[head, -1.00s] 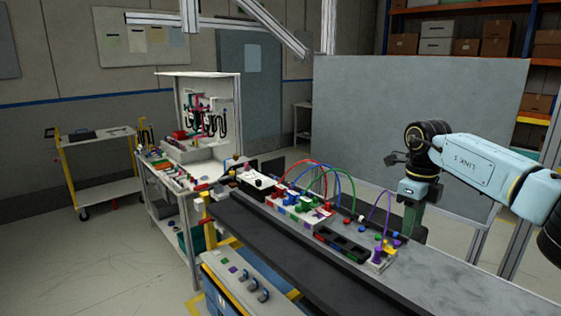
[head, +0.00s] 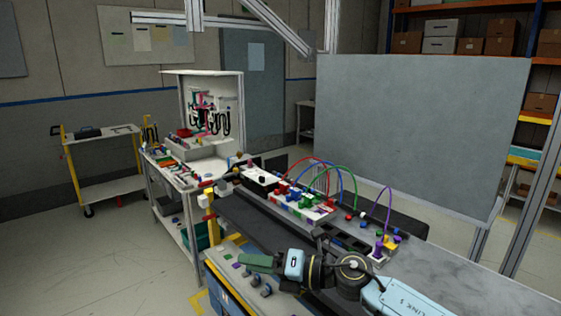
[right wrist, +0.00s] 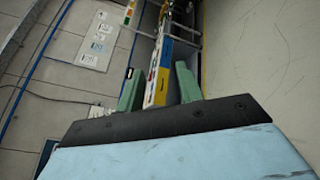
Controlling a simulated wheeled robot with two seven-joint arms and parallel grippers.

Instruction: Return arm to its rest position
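My right arm comes in from the lower right in the head view. Its green-fingered right gripper (head: 258,262) points left, above the near edge of the dark bench, clear of the module. In the right wrist view the two green fingers (right wrist: 160,88) stand apart, with only background showing between them. The dashboard module (head: 305,207), with coloured connectors, sits on the bench beyond the arm. Red, blue and green cables arch over it, and a purple cable (head: 388,207) arches at its right. My arm hides part of the bench front. My left gripper is not in view.
A side bench (head: 180,178) with an upright panel and small parts stands at the left. A yellow-framed cart (head: 100,135) stands further left. A large grey panel (head: 420,120) is behind the bench. A drawer unit with knobs (head: 235,262) lies below the gripper. Open floor is at the left.

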